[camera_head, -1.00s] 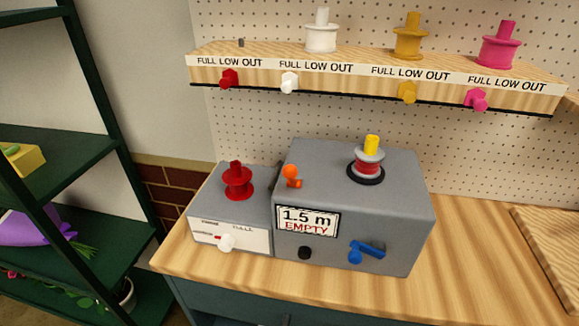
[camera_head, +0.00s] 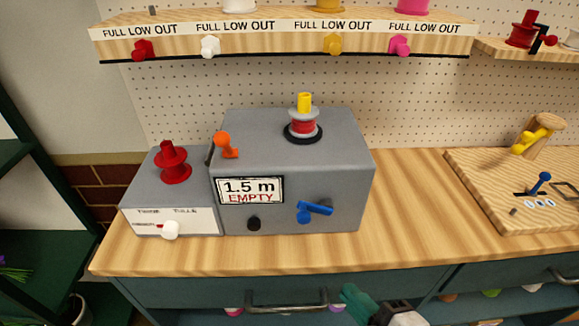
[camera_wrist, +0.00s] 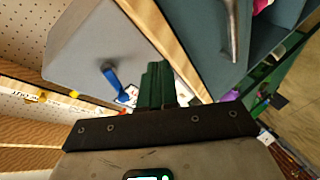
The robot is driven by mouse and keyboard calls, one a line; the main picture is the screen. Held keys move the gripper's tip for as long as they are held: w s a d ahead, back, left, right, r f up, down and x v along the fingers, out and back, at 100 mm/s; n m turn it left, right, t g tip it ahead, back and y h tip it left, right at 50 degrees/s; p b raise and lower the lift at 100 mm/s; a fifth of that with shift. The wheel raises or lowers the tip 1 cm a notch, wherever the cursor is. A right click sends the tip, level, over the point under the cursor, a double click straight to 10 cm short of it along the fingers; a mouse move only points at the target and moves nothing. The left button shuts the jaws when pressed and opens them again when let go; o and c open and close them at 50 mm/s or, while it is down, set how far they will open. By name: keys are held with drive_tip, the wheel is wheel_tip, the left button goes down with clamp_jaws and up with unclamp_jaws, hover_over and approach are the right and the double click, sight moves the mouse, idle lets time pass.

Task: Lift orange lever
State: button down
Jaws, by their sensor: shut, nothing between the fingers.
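The orange lever (camera_head: 223,141) has a round knob and stands on the top left edge of the larger grey machine (camera_head: 340,190), next to a small dark part. My gripper (camera_head: 350,296) shows its green fingers at the bottom of the head view, in front of the counter and well below and right of the lever. It is shut and empty. In the wrist view the green fingers (camera_wrist: 158,85) are together, with the grey machine (camera_wrist: 100,45) and its blue lever (camera_wrist: 113,76) beyond. The orange lever cannot be made out in the wrist view.
A smaller grey box (camera_head: 140,190) with a red spool (camera_head: 173,162) adjoins the machine's left. A red spool with a yellow top (camera_head: 303,122) stands on the machine. A labelled shelf (camera_head: 290,30) hangs above. The counter (camera_head: 400,215) right of the machine is clear up to a wooden board (camera_head: 490,200).

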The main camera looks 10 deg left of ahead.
drive_tip(key=s+a+r+n+t+y, duration=0.1)
drive_tip(key=a+r+n+y, duration=0.2)
drive_tip(key=r, duration=0.4)
drive_tip(key=s+a+r+n+t+y+b, duration=0.1)
drive_tip(key=a+r+n+y, duration=0.3)
drive_tip(key=a+r+n, duration=0.2)
wheel_tip(320, 180, up, 2)
drive_tip(key=shift+s+r+n+t+y, duration=0.2)
drive_tip(key=shift+r+n+t+y, duration=0.15)
drive_tip(key=shift+n, duration=0.35)
drive_tip(key=shift+w+a+f, duration=0.1)
drive_tip(key=shift+a, duration=0.1)
drive_tip(key=p, duration=0.4)
approach(226, 144)
drive_tip(key=x, duration=0.6)
drive_tip(key=shift+w+a+p, duration=0.25)
drive_tip(key=shift+a+p, duration=0.15)
drive_tip(key=shift+w, duration=0.1)
